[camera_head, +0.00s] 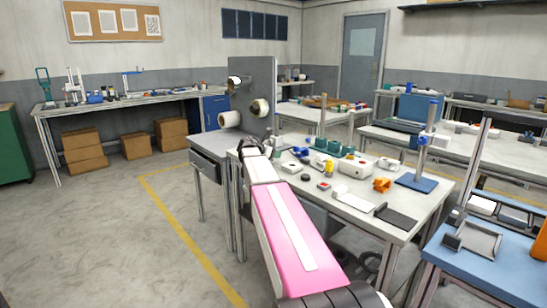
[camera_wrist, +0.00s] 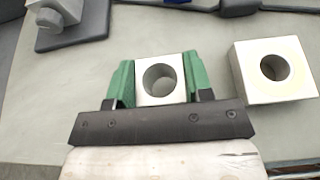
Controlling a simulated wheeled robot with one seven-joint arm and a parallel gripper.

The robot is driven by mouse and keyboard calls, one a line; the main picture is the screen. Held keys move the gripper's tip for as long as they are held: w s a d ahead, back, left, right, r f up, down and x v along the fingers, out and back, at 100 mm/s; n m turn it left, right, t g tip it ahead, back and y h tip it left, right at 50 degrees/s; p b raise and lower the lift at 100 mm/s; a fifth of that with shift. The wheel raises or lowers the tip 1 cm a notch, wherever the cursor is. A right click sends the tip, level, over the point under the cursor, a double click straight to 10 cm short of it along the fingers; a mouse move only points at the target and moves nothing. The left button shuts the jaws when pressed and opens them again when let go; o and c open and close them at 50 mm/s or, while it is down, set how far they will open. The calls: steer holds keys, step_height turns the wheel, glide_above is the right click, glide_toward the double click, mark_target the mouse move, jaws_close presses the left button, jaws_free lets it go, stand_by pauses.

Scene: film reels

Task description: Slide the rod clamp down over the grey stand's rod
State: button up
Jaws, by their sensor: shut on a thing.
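In the wrist view my gripper (camera_wrist: 160,88) has its two green fingers closed on the sides of a pale metal block with a round hole, which I take for the rod clamp (camera_wrist: 143,97). The hole faces the camera, and no rod shows through it. A dark grey plate (camera_wrist: 88,28) with a lighter grey block and knob on it lies at the upper left, apart from my gripper. It may be the grey stand's base; I cannot make out its rod. In the head view my gripper (camera_head: 254,148) is small at the table's left end, and the clamp cannot be made out.
A second, larger pale block with a hole (camera_wrist: 272,72) lies right of my gripper. The worktable (camera_head: 365,222) carries several small parts, a white device (camera_head: 355,167), an orange part (camera_head: 382,185) and a blue stand (camera_head: 416,183) with an upright rod. A grey panel (camera_head: 262,80) rises behind my gripper.

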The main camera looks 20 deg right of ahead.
steer(key=shift+f, duration=0.7)
steer(key=shift+f, duration=0.2)
steer(key=o, duration=1.1)
steer(key=shift+c, duration=0.2)
steer(key=f+v, duration=0.1)
steer(key=v, duration=1)
steer(key=s+a+f+m+g+y, duration=0.1)
steer(key=s+a+f+m+y, duration=0.2)
steer(key=s+f+m, duration=0.35)
steer(key=s+a+f+m+g+y, duration=0.1)
steer(key=s+a+f+m+y, duration=0.2)
steer(key=s+f, duration=0.7)
steer(key=s+a+f+m+g+y, duration=0.2)
steer(key=s+a+f+m+y, duration=0.4)
steer(key=s+a+f+m, duration=0.3)
steer(key=s+f+m, duration=0.3)
steer(key=s+f, duration=0.1)
steer(key=s, duration=0.1)
steer(key=shift+s+a+g+y, duration=0.25)
steer(key=shift+g+y, duration=0.05)
